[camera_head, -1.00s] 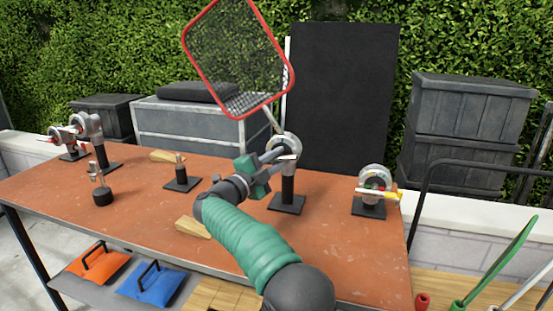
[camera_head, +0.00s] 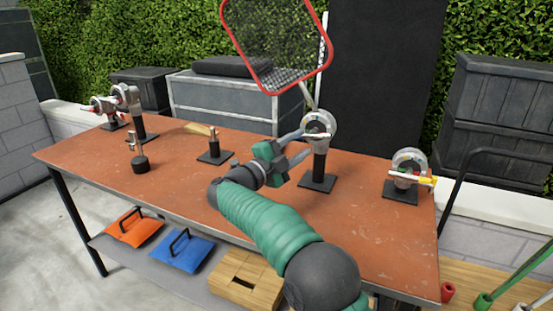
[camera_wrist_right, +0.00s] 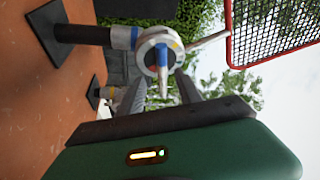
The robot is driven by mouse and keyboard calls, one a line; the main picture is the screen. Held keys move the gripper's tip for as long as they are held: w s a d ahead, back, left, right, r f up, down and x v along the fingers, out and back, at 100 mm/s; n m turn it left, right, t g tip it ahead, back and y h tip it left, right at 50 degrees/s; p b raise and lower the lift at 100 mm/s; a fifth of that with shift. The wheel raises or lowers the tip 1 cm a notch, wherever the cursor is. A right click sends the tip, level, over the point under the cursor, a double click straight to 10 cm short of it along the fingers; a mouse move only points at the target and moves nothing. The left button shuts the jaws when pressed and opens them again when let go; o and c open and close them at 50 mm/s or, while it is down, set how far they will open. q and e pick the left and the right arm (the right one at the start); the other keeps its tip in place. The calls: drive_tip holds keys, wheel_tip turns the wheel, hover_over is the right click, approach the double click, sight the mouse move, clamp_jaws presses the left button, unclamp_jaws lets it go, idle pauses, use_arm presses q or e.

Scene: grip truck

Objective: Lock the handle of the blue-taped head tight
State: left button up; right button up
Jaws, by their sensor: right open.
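The blue-taped head is a round grey grip head (camera_head: 318,124) on a black post, with a flat dark base on the table. It also shows in the right wrist view (camera_wrist_right: 148,42), sideways, with blue tape around its neck and a blue piece at its front. A rod from it holds a red-framed mesh screen (camera_head: 272,88). My right gripper (camera_head: 297,148) is open, its fingers pointing at the head from the left. My left gripper is out of view.
Another head with yellow and red parts (camera_head: 408,163) stands to the right. Two more heads (camera_head: 128,97) stand at the far left. Short posts (camera_head: 214,148) stand mid-table. Bare orange-brown tabletop (camera_head: 180,165) lies left of my arm. Sandbags (camera_head: 182,250) lie on the lower shelf.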

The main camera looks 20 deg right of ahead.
drive_tip(key=p+v, duration=0.1)
drive_tip(key=v, duration=1.1)
